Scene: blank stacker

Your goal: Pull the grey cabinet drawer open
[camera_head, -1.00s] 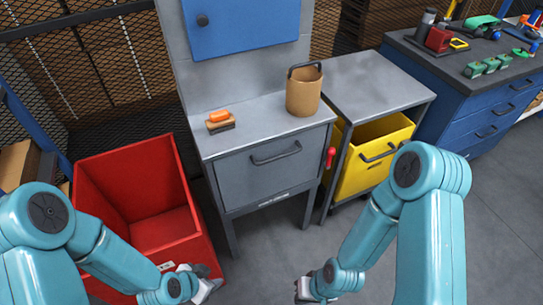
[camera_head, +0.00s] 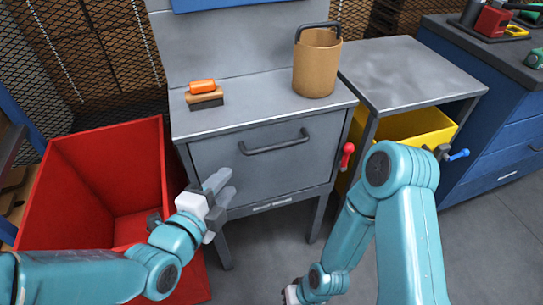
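The grey cabinet (camera_head: 225,118) stands in front of me. Its grey drawer (camera_head: 285,168) looks shut, with a dark bar handle (camera_head: 275,142) across its upper front. My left gripper (camera_head: 221,188) is in front of the drawer's left part, below and left of the handle and apart from it. Its two fingers look spread with nothing between them. My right gripper (camera_head: 291,294) is low at the bottom edge of the view, mostly hidden by my arm, and its fingers cannot be made out.
A brush (camera_head: 204,98) and a tan bucket (camera_head: 316,68) stand on the cabinet top. A red bin (camera_head: 60,190) is at the left. A red lever (camera_head: 347,152) sits at the cabinet's right side, near a yellow bin (camera_head: 415,128) under a grey table (camera_head: 405,75).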

